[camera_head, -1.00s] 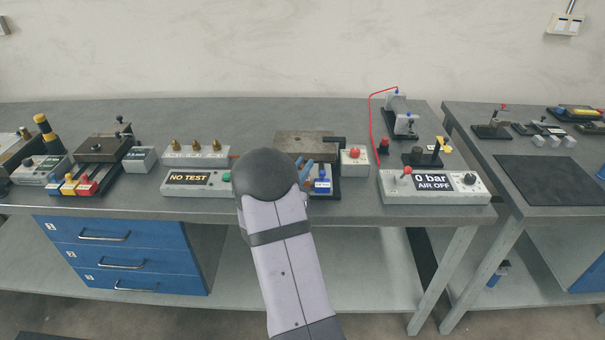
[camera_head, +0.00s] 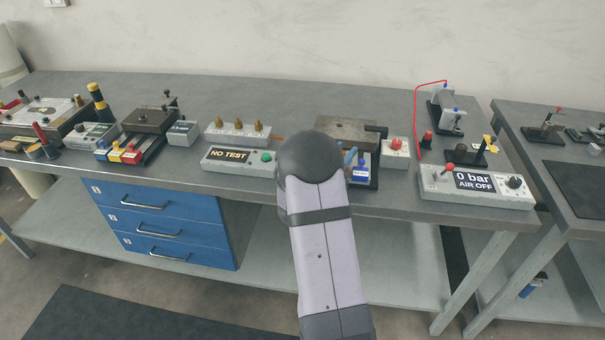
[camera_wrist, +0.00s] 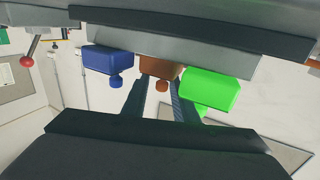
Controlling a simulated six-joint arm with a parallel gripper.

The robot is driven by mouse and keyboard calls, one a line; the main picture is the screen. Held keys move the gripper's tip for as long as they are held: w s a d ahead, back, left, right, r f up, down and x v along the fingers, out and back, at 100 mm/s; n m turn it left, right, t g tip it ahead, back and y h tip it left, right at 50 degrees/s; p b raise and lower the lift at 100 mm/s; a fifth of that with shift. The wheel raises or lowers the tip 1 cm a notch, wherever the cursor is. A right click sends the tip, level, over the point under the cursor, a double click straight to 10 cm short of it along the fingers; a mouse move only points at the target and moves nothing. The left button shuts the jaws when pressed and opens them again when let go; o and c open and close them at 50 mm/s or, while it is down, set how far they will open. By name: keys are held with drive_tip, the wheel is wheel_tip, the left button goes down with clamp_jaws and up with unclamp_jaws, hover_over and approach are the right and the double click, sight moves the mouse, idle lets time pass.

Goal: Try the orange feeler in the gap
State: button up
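The orange feeler (camera_wrist: 160,70) is a small block with a round knob in the wrist view, between a blue feeler (camera_wrist: 108,60) on the left and a green feeler (camera_wrist: 209,90) on the right. My gripper (camera_wrist: 159,92) has its two dark fingers apart, one on each side of the orange knob, with room showing beside it. In the head view my arm hides the gripper and the orange and green feelers; the blue feeler (camera_head: 360,171) shows just right of the arm. I cannot make out the gap itself.
A steel plate fixture (camera_head: 347,130) stands behind my arm, with a red-button box (camera_head: 396,152) at its right. The NO TEST box (camera_head: 238,161) is on the left and the air panel (camera_head: 477,186) on the right. In the wrist view, grey bars lie close beyond the feelers.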

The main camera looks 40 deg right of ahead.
drive_tip(key=shift+w+a, duration=0.1)
drive_tip(key=shift+a, duration=0.1)
drive_tip(key=shift+s+a+r, duration=0.1)
drive_tip(key=shift+s+a, duration=0.25)
drive_tip(key=shift+a, duration=0.05)
drive_tip(key=v, duration=0.6)
drive_tip(key=b+v, duration=0.1)
drive_tip(key=v, duration=0.2)
drive_tip(key=shift+s, duration=0.4)
drive_tip(key=w+a+t+y, duration=0.1)
drive_tip(key=w+a+n+t+y+p, duration=0.1)
drive_tip(key=w, duration=0.1)
drive_tip(key=shift+w+a+r+n+y+p, duration=0.15)
drive_tip(key=shift+w+a+n+y+p, duration=0.15)
drive_tip(key=shift+a, duration=0.05)
drive_tip(key=a+f+n+y, duration=0.3)
drive_tip(key=a+y, duration=0.2)
drive_tip(key=a, duration=0.4)
drive_tip(key=w+a+f+n+y+p, duration=0.1)
drive_tip(key=a+f+n+y, duration=0.2)
drive_tip(key=a+y, duration=0.3)
drive_tip(key=a, duration=0.3)
drive_tip(key=shift+w+a, duration=0.2)
drive_tip(key=shift+f, duration=0.1)
